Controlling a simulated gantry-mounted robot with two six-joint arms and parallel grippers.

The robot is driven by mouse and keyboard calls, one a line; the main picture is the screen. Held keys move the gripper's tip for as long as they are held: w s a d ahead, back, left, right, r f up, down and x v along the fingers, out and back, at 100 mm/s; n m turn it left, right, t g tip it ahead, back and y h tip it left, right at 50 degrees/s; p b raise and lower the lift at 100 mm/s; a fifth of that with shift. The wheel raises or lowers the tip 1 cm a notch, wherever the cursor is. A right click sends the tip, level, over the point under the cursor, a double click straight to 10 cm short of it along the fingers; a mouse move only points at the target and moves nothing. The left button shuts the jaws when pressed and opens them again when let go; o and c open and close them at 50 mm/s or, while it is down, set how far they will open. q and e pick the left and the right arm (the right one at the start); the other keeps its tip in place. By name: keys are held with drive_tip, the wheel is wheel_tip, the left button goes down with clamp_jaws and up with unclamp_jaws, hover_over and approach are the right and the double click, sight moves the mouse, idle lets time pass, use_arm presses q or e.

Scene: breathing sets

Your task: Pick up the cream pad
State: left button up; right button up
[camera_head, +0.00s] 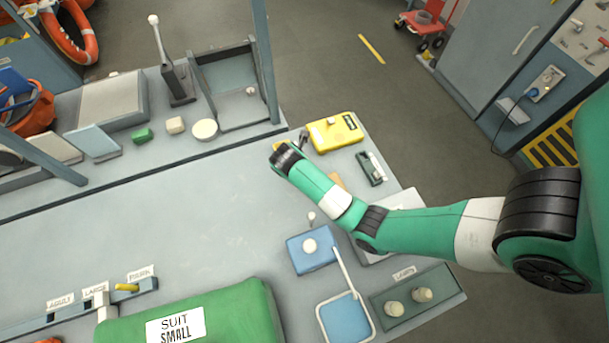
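A small cream block (175,125) lies on the back shelf, between a green block (142,135) and a round cream disc (205,130). Either cream piece could be the cream pad; I cannot tell which. My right arm comes in from the right, and its dark gripper end (286,157) hangs over the table near the yellow case, to the right of and nearer than the cream pieces. Its fingers are mostly hidden, so I cannot tell whether it is open or shut. My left gripper is not in view.
A yellow case (334,133) stands beside my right gripper. A green "SUIT SMALL" bag (230,310) and a blue box (310,262) are in front. The table's middle left is clear.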

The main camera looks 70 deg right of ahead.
clamp_jaws()
drive_tip(key=shift+r+p, duration=0.35)
drive_tip(key=shift+r, duration=0.25)
wheel_tip(320, 180, up, 3)
drive_tip(key=shift+f+p, duration=0.1)
drive_tip(key=shift+p, duration=0.55)
drive_tip(key=s+a+r+p, duration=0.6)
drive_tip(key=s+r+p, duration=0.3)
drive_tip(key=s+p, duration=0.2)
drive_tip(key=shift+s+a, duration=0.15)
drive_tip(key=shift+s, duration=0.6)
